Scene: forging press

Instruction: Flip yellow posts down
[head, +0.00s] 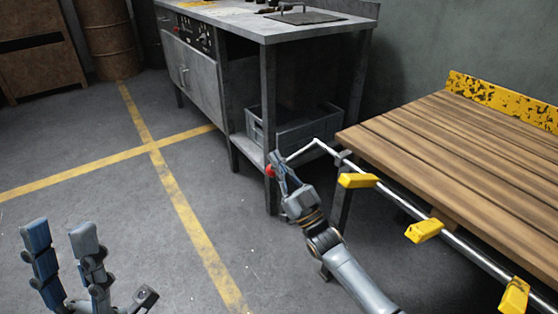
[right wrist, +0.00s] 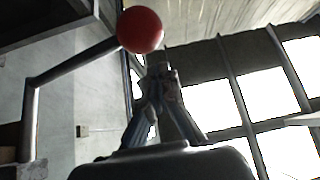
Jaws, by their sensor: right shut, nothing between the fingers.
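Several yellow posts sit along a metal bar (head: 455,243) at the front edge of a slatted wooden table; three show, a far one (head: 358,181), a middle one (head: 424,231) and a near one (head: 515,296). They point outward from the bar, away from the tabletop. A bent lever (head: 318,143) at the bar's far end ends in a red ball (head: 270,171). My right gripper (head: 277,160) is shut and empty beside the ball. In the right wrist view the ball (right wrist: 140,30) is close to the fingertips (right wrist: 158,72); contact is unclear. My left gripper (head: 62,228) is open and empty.
The wooden table (head: 450,130) has a worn yellow back plate (head: 505,100). A grey workbench (head: 262,25) with a crate (head: 300,130) on its lower shelf stands behind. Floor with yellow lines (head: 155,148) is clear at left. Barrels (head: 108,40) stand far back.

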